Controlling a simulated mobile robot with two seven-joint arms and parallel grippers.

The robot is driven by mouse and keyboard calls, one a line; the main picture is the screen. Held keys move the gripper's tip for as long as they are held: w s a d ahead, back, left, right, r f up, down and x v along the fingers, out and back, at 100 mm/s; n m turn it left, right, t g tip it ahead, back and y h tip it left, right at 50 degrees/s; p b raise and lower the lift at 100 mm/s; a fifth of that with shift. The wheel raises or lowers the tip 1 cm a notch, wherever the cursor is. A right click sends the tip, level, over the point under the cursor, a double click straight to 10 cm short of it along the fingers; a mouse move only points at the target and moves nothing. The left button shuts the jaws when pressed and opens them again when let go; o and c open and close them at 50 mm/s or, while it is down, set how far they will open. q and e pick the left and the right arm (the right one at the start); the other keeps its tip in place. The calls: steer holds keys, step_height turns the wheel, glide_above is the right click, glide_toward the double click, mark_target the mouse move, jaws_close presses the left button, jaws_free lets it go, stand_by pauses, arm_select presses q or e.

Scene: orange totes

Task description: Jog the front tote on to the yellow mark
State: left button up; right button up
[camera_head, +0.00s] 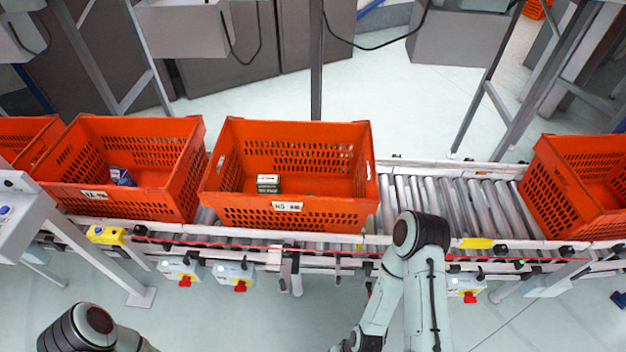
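An orange tote (290,215) with a white front label sits upright on the roller conveyor (450,200), at the middle of the view. A small dark green and white box (268,186) lies inside it. A yellow mark (476,243) is on the near rail, right of this tote. Bare rollers lie between the tote and the far-right tote (570,190). My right arm is bent in front of the near rail, between the middle tote and the mark. Only part of my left arm shows at the lower left. Both grippers are out of the picture.
Another orange tote (130,205) with a blue item stands close left of the middle one, and a further tote (20,137) is cut off at the left edge. A yellow device (106,235) is on the near rail. Control boxes with red buttons (240,286) hang below the rail.

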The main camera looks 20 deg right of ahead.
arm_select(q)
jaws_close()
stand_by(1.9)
